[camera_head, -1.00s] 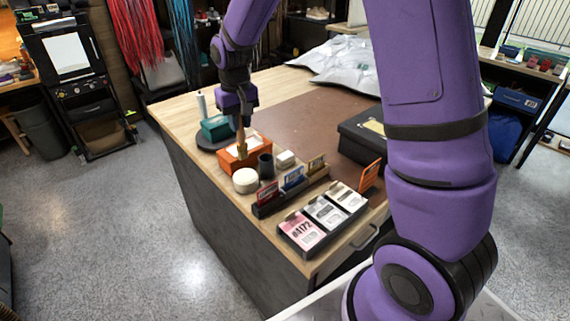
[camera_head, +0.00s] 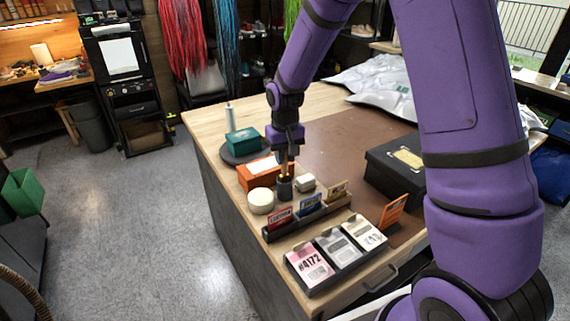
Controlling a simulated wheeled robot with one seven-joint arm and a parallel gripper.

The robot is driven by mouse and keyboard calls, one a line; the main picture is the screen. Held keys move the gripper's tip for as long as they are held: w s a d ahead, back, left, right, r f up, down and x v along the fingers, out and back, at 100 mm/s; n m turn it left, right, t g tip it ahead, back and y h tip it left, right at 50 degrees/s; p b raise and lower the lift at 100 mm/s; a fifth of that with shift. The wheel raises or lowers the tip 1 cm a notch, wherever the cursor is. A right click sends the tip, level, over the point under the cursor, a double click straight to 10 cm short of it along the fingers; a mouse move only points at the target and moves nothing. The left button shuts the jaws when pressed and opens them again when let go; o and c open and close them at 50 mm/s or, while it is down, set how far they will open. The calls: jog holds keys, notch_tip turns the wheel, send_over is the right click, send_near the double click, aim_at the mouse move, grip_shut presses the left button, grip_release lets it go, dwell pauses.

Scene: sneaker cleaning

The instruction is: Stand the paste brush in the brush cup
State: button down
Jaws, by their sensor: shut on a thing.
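My gripper (camera_head: 285,152) points down over the table, shut on the paste brush (camera_head: 286,168). The brush is upright, with a tan handle below the fingers. Its lower end is at the mouth of the dark brush cup (camera_head: 285,189). From this view I cannot tell how deep the brush end is inside the cup. The cup stands upright on the wooden table top (camera_head: 214,139), between a white round tin and a small white block.
Close around the cup are an orange box (camera_head: 254,178), the white round tin (camera_head: 261,201), the white block (camera_head: 305,182) and a card rack (camera_head: 308,216). A teal box (camera_head: 242,143) stands behind. A black box (camera_head: 392,172) sits to the right on the brown mat (camera_head: 338,150).

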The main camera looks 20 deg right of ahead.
aim_at(284, 175)
jog(key=shift+f, duration=1.55)
jog(key=c, duration=0.9)
grip_release()
jog(key=shift+c, duration=0.2)
